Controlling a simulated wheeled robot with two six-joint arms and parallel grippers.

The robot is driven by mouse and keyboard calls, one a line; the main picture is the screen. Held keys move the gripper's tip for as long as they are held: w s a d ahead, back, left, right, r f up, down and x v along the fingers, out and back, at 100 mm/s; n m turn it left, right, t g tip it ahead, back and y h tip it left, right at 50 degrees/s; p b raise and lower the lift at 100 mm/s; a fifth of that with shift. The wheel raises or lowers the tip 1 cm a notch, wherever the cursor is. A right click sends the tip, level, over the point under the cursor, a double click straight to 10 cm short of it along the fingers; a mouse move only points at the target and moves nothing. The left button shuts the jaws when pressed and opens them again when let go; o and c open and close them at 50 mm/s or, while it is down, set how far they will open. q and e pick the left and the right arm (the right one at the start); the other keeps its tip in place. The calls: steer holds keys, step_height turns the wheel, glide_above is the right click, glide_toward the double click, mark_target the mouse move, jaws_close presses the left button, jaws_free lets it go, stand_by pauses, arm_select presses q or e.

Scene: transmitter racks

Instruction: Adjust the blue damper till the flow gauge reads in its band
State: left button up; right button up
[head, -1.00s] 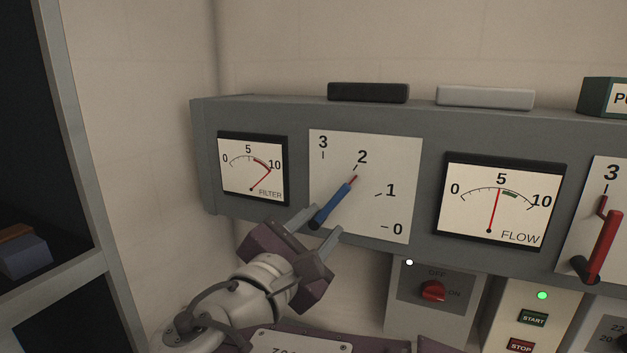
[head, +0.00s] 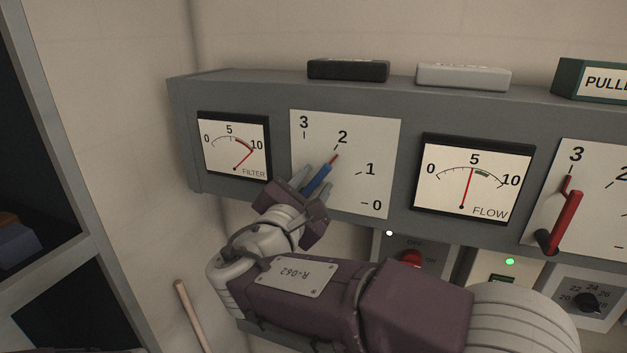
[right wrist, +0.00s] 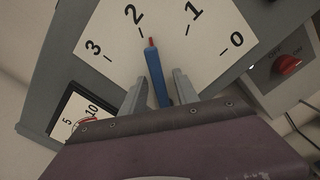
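The blue damper lever (head: 318,180) is mounted on a white scale plate (head: 375,135) numbered 0 to 3. Its red tip points close to the 2 mark, slightly to the 1 side in the right wrist view. My right gripper (head: 313,187) is around the lever with one finger on each side. In the right wrist view the blue lever (right wrist: 159,80) stands between the fingers with gaps on both sides, so the gripper is open. The flow gauge (head: 473,180) has its red needle near 5, just left of the short green band. My left gripper is not seen.
A filter gauge (head: 233,147) is left of the damper plate. A red lever (head: 567,222) on another plate is right of the flow gauge. Below are a red OFF/ON knob (head: 411,258) and a dark dial knob (head: 587,302). Black (head: 348,70) and grey (head: 463,76) blocks lie on top.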

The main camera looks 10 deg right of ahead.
jaws_close()
stand_by(1.3)
